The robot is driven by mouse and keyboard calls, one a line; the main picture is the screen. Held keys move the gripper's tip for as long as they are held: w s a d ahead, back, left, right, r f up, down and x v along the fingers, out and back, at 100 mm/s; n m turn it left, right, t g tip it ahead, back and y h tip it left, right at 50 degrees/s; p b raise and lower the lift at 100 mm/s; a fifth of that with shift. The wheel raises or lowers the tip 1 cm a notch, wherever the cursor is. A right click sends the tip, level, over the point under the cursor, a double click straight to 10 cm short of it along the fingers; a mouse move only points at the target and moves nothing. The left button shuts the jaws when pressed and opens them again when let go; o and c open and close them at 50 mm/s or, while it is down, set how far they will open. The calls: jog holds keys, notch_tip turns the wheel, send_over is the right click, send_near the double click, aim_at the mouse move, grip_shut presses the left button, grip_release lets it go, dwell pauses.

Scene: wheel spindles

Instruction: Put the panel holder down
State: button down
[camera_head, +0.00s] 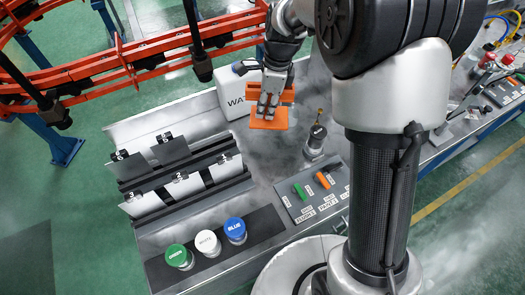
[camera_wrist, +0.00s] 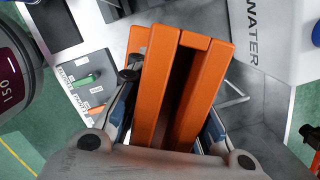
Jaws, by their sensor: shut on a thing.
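The panel holder (camera_head: 268,122) is an orange piece with a flat plate and upright bars. My gripper (camera_head: 268,103) is shut on it from above, over the back middle of the grey worktop (camera_head: 220,131). In the wrist view the orange panel holder (camera_wrist: 158,85) fills the middle, with a finger of my gripper (camera_wrist: 168,125) on each side. I cannot tell whether its base touches the worktop.
A white WATER container (camera_head: 232,92) stands just left of the holder. A small dark-topped device (camera_head: 316,140) stands to its right. The numbered panel rack (camera_head: 180,165), three capped jars (camera_head: 207,243) and a switch board (camera_head: 312,190) lie nearer. Orange rails (camera_head: 130,62) run behind.

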jog(key=m, duration=0.1)
jog(key=w+a+m, duration=0.1)
jog(key=shift+a+r+m, duration=0.15)
jog(key=shift+a+m, duration=0.05)
jog(key=shift+m, duration=0.2)
jog(key=shift+f, duration=0.25)
jog(key=shift+t, duration=0.3)
notch_tip(320, 180, down, 19)
jog(key=b, duration=0.5)
jog(key=shift+f+b, duration=0.2)
jog(key=shift+b, duration=0.15)
jog(key=shift+f, duration=0.1)
jog(key=shift+f, duration=0.15)
jog(key=c, duration=1.4)
grip_release()
jog(key=r+p, duration=0.1)
jog(key=r, duration=0.3)
jog(key=d+r+p, duration=0.1)
jog(key=r, duration=0.3)
jog(key=r+p, duration=0.1)
jog(key=r, duration=0.3)
jog(key=shift+s+d+r, duration=0.25)
jog(key=shift+s+d, duration=0.1)
jog(key=shift+s, duration=0.05)
